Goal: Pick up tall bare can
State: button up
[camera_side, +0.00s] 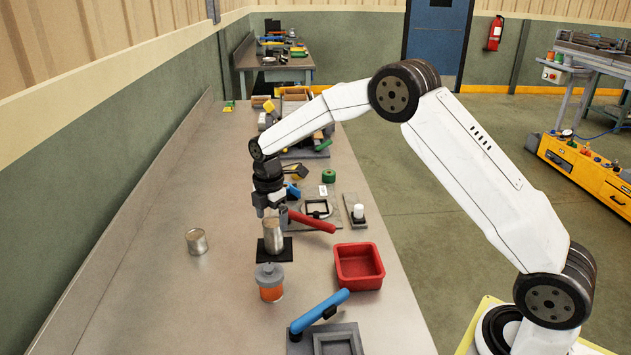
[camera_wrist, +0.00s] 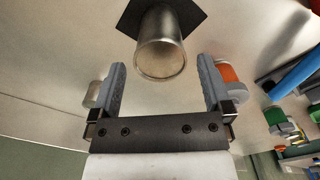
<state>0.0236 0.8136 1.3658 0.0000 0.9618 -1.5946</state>
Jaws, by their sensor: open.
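The tall bare can (camera_side: 273,236) is plain metal and stands upright on a small black mat (camera_side: 288,250) in the side view. In the wrist view the tall can (camera_wrist: 162,45) shows with its round top facing me, between and beyond the fingertips, with the black mat (camera_wrist: 193,14) behind it. My gripper (camera_side: 268,212) is just above the can in the side view. In the wrist view my gripper (camera_wrist: 161,78) has its two grey fingers wide apart with nothing held. I cannot tell any contact with the can.
A shorter bare can (camera_side: 196,242) stands to the left. An orange jar with a grey lid (camera_side: 270,283) stands close in front of the mat. A red bin (camera_side: 359,266), a red-handled clamp (camera_side: 312,221) and a blue-handled tool (camera_side: 320,311) lie right. The table's left side is mostly clear.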

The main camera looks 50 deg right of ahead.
aim_at(274, 236)
jog(key=shift+f, duration=2.1)
grip_shut()
